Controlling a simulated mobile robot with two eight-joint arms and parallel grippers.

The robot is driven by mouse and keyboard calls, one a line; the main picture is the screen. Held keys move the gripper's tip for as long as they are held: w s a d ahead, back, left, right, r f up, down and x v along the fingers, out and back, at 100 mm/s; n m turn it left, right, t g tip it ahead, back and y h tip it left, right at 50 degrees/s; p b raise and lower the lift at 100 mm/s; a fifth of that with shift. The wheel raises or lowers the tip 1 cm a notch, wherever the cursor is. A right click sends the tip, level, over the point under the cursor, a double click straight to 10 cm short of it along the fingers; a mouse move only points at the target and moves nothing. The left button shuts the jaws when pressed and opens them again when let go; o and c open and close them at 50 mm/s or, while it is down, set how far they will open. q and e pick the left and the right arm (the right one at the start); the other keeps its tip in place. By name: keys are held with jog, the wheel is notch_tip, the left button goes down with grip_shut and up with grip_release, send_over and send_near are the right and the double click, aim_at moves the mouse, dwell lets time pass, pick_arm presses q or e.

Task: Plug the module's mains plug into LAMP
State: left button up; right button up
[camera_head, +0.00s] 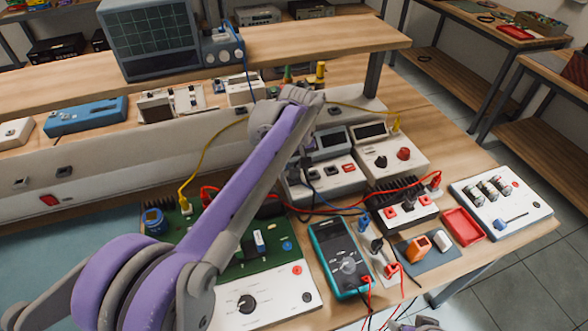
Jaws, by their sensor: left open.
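My left arm crosses the view from the lower left, and its wrist is over the bench's middle. My left gripper (304,160) is open, mostly hidden against the instruments behind it. A narrow white strip (384,259) on the bench carries blue, black (376,244) and red plugs; I cannot tell which is the module's mains plug. No label reading LAMP is legible. A white module with a black finned top (410,212) stands right of the strip.
A teal multimeter (340,257) lies left of the strip, with leads running off the front. A green circuit board (235,262), a red tray (463,228) and a white component box (500,202) crowd the bench. Red, blue and yellow cables cross it. A shelf with an oscilloscope (150,40) stands behind.

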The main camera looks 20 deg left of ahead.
pick_arm(q)
jog(key=shift+r, duration=0.1)
notch_tip(320, 180, up, 16)
jog(key=s+p, duration=0.1)
jog(key=p, duration=0.5)
jog(key=shift+d+f, duration=0.2)
jog(key=shift+d, duration=0.15)
dwell(2.1)
